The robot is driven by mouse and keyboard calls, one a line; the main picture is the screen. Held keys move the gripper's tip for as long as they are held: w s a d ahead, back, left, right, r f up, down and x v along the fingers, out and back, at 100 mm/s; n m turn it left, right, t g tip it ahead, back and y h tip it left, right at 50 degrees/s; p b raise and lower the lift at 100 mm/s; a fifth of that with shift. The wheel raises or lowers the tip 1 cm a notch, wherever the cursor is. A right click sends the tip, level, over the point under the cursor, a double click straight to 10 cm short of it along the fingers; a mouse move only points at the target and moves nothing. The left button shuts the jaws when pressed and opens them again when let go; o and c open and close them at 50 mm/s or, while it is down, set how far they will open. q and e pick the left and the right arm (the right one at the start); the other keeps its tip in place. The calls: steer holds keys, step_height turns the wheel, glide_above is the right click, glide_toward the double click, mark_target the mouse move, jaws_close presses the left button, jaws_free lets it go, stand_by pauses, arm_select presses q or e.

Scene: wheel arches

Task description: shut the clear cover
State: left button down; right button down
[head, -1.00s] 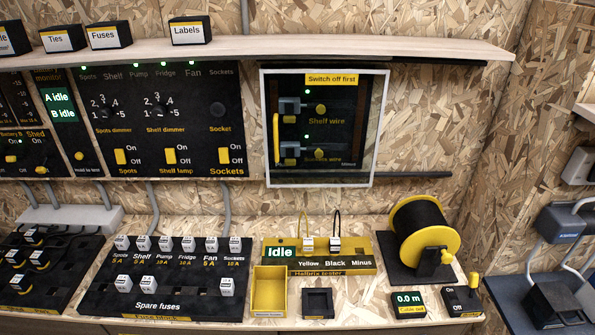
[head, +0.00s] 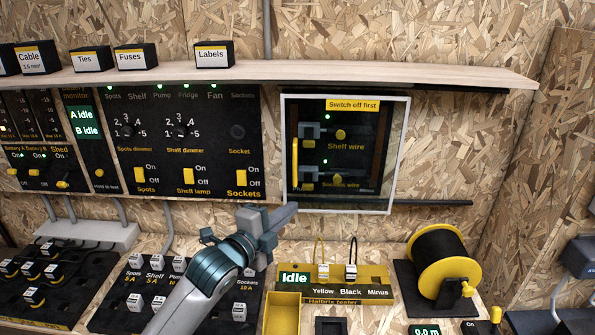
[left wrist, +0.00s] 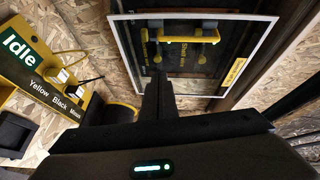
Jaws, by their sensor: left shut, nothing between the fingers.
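The clear cover (head: 402,150) is a see-through pane in a thin white frame, in front of a dark switch panel (head: 365,150) on the wall. A yellow upright bar (head: 295,163) shows at its left side. I cannot tell how far the cover stands off the panel. The cover's frame (left wrist: 122,52) also shows at the top of the left wrist view. My left gripper (head: 290,213) is shut and empty, its tips close to the cover's lower left corner in the picture; contact cannot be told. Its dark fingers (left wrist: 157,82) point toward the cover. My right gripper is out of view.
A shelf (head: 300,74) with labelled boxes runs above. A switch board (head: 190,150) is left of the cover. Below are a yellow tester (head: 345,290) with two wires, a cable reel (head: 440,262) and a fuse board (head: 112,318). Bare wall lies right of the cover.

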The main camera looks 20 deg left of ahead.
arm_select(q)
steer(key=r, duration=0.1)
steer(key=r+m, duration=0.1)
steer(key=r, duration=0.1)
steer(key=r+m+t, duration=0.1)
steer(key=r, duration=0.1)
steer(key=shift+w+d+r+h, duration=0.1)
steer(key=shift+w+r+h, duration=0.05)
steer(key=shift+w+h, duration=0.25)
steer(key=shift+w, duration=0.1)
steer(key=p+x, duration=0.4)
steer(key=x, duration=0.6)
steer(key=a, duration=0.2)
steer(key=a+p, duration=0.1)
steer(key=a, duration=0.1)
steer(key=shift+s, duration=0.3)
